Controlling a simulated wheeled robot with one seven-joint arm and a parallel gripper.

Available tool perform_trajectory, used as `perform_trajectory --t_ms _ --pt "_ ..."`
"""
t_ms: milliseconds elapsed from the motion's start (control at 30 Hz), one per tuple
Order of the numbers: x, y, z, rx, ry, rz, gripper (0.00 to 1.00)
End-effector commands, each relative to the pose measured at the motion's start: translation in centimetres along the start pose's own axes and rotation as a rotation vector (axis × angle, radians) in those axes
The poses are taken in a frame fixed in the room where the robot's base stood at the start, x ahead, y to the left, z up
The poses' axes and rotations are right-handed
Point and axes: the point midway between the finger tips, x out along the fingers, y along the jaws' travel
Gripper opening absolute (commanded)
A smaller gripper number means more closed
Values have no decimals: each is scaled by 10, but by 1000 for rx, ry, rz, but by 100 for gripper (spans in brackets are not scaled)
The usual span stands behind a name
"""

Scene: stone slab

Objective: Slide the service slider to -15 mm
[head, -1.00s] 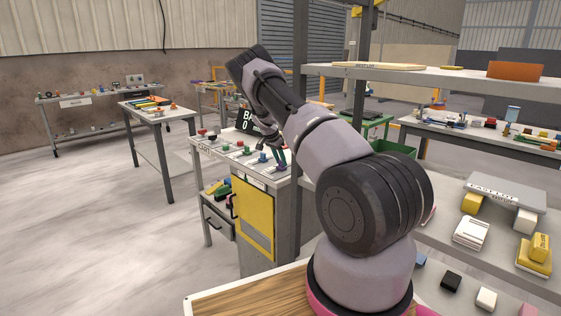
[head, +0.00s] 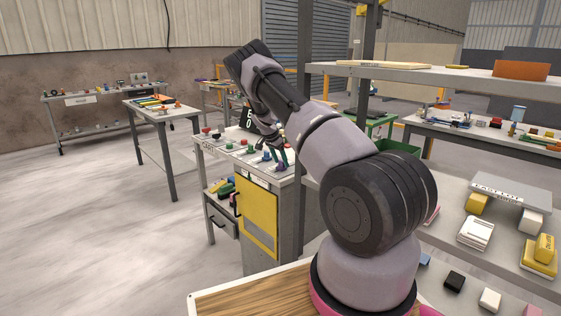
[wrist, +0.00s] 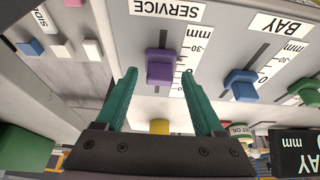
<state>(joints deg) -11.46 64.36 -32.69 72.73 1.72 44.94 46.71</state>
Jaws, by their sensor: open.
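The service slider's purple knob (wrist: 160,68) sits in a dark vertical slot under the upside-down SERVICE label (wrist: 166,9) in the wrist view. A mm scale runs to the right of the slot; the knob is near its 0 mark, but I cannot read the exact value. My gripper (wrist: 160,74) is open, with one teal finger on each side of the knob and visible gaps between. In the head view, my gripper (head: 280,152) is over the sloped panel, close to the purple knob (head: 281,166).
The blue BAY slider knob (wrist: 241,85) stands just right of my right finger, with a green knob (wrist: 304,91) beyond it. A dark display (wrist: 297,152) is at lower right. In the head view, a yellow cabinet door (head: 257,218) is below the panel and a shelf post stands close beside it.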

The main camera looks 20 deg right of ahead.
Motion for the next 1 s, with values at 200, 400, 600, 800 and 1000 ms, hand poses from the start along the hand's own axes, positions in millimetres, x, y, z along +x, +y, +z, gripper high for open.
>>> perform_trajectory --t_ms 200,400,600,800,1000 --pt "-17 0 0 1 0 -1 70" --pt "-58 -1 0 0 1 -3 70" --pt "-92 0 0 0 0 -1 70" --pt "-107 0 0 0 0 -1 70" --pt "-108 0 0 0 0 0 70"
